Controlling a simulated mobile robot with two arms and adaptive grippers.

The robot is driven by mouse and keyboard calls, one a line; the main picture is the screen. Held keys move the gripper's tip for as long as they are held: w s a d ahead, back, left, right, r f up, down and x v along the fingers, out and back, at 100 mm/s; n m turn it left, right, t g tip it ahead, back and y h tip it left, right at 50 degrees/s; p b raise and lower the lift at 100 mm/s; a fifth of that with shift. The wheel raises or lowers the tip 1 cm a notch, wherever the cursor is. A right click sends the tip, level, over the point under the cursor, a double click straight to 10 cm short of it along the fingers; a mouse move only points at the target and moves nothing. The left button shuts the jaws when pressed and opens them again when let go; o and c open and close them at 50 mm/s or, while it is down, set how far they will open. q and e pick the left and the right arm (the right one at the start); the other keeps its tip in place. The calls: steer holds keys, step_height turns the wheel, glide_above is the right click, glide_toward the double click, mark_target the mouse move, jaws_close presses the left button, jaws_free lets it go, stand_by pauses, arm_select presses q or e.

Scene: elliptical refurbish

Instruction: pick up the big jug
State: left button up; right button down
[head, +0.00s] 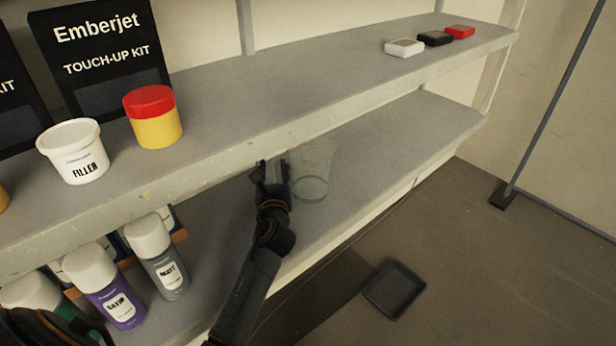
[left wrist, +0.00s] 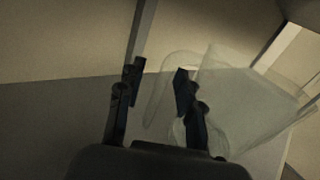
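The big jug (head: 314,172) is clear and see-through. It stands on the lower shelf, partly behind the upper shelf's front edge. My left gripper (head: 271,168) is just to the left of it, with its fingers apart. In the left wrist view the jug (left wrist: 245,100) is on the right, and its looped handle (left wrist: 156,100) faces my gripper. The outer bar of the handle appears between the two open fingers, and the right finger overlaps the loop. I cannot tell whether a finger touches it. My right gripper is not in view.
Spray cans (head: 162,262) stand on the lower shelf at left. The upper shelf (head: 270,85) overhangs my left gripper and holds a filler tub (head: 74,152), a yellow pot with a red lid (head: 153,118) and small flat items. A dark tray (head: 393,290) lies on the floor.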

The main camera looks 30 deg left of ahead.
arm_select(q)
steer(key=shift+c, duration=0.8)
jaws_close()
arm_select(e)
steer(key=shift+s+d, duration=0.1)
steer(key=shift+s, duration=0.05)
arm_select(q)
steer(key=shift+r, duration=0.1)
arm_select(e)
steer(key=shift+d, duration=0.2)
arm_select(q)
steer(key=shift+r, duration=0.15)
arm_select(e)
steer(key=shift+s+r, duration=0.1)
